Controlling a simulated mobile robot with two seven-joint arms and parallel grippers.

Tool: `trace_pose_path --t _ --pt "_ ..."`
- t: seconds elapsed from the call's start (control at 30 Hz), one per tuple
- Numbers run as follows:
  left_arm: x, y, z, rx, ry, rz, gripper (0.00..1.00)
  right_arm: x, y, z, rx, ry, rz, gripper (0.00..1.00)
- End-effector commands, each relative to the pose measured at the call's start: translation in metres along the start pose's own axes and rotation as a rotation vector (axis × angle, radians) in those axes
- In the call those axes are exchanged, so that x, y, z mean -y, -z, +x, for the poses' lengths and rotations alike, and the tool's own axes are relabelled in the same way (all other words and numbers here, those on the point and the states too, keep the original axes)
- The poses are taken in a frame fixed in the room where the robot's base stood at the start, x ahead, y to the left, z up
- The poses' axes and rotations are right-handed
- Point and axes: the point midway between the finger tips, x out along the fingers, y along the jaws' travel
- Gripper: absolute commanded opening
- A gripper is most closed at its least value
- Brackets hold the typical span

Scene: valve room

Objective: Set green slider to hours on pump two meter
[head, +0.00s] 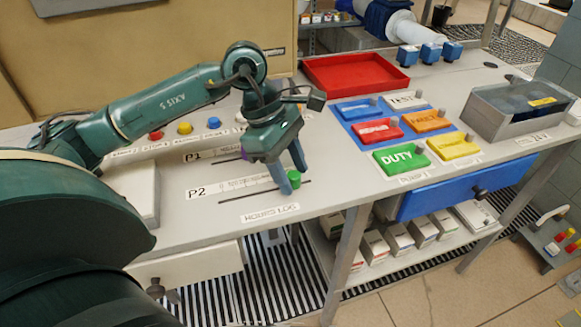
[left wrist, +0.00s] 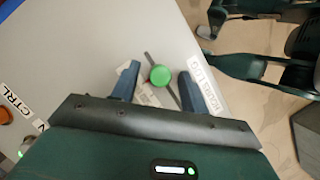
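The green slider knob (head: 294,178) sits on the P2 track near the right end of its slot, above the hours log label (head: 270,213). The P2 scale strip (head: 235,187) runs left from it. My left gripper (head: 293,178) is at the knob, pointing down. In the left wrist view the green knob (left wrist: 160,75) lies between the two separated fingers of my left gripper (left wrist: 162,88), with a gap visible on each side. The P1 row (head: 215,154) lies behind, with a purple bit showing beside the gripper.
Red, yellow and blue buttons (head: 185,128) stand at the back left of the bench. A red tray (head: 355,73), coloured tags on a blue board (head: 384,136) and a grey bin (head: 520,105) lie to the right. A blue drawer (head: 465,188) sticks out at the front.

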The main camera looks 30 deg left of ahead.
Motion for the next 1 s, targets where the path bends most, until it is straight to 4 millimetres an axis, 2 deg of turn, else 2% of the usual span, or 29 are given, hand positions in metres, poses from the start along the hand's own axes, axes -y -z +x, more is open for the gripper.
trace_pose_path --t 0.23,0.37,0.8,1.0 --pt "0.0 0.0 -0.001 0.0 0.001 0.0 0.45 -0.001 -0.001 0.0 0.003 0.001 -0.005 0.36" --pt "-0.001 0.0 -0.011 -0.001 -0.002 0.0 0.45 -0.001 -0.002 0.0 0.003 0.002 -0.005 0.36" --pt "-0.001 0.0 -0.103 0.0 -0.004 0.0 0.45 -0.001 -0.002 0.001 0.001 0.002 -0.003 0.36" --pt "0.0 0.0 -0.127 0.001 -0.001 0.0 0.45 -0.001 0.0 0.0 -0.001 0.001 -0.005 0.36"
